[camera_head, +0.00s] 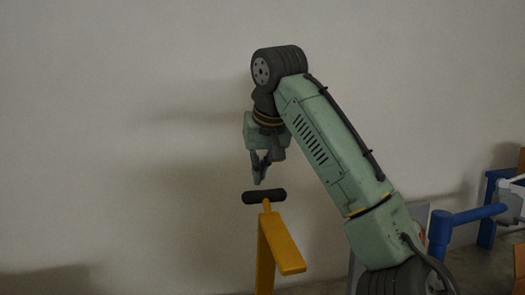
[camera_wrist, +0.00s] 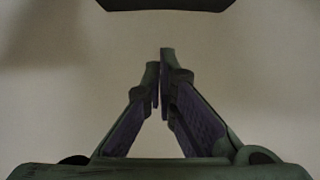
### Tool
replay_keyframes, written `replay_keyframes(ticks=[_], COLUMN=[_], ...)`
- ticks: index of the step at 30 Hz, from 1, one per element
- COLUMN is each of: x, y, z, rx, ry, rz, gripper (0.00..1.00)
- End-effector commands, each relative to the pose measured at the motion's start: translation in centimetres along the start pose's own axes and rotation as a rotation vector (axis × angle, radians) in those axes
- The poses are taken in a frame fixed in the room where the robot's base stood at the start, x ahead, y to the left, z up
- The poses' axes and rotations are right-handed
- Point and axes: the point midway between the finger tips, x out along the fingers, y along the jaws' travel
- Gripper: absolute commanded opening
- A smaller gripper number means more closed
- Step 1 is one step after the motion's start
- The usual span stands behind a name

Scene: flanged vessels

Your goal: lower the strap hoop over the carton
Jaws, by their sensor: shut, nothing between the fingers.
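My gripper (camera_head: 258,180) points down in the head view, just above a black horizontal bar (camera_head: 264,197) on a yellow stand. In the wrist view its fingertips (camera_wrist: 160,60) are together and nothing shows between them. I see no strap hoop and no carton in either view. A dark shape (camera_wrist: 165,4) crosses the top edge of the wrist view; I cannot tell what it is.
The yellow stand (camera_head: 268,248) rises below my gripper, with a beam slanting to the lower right. A blue tubular frame (camera_head: 440,232) stands at the right. A plain pale wall (camera_head: 120,120) fills the back, and the left side looks clear.

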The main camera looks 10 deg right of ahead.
Motion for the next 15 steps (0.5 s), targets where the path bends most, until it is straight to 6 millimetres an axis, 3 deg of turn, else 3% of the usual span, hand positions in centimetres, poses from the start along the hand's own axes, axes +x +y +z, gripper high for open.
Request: replay_keyframes(ticks=[3, 9, 15], x=[2.3, 0.1, -0.4], y=[0.1, 0.1, 0.0], z=[0.0, 2.2, 3.1], rx=[0.001, 0.0, 0.001], ry=[-0.002, 0.003, 0.001], rz=[0.0, 0.001, -0.001], gripper=[0.0, 0.0, 0.0])
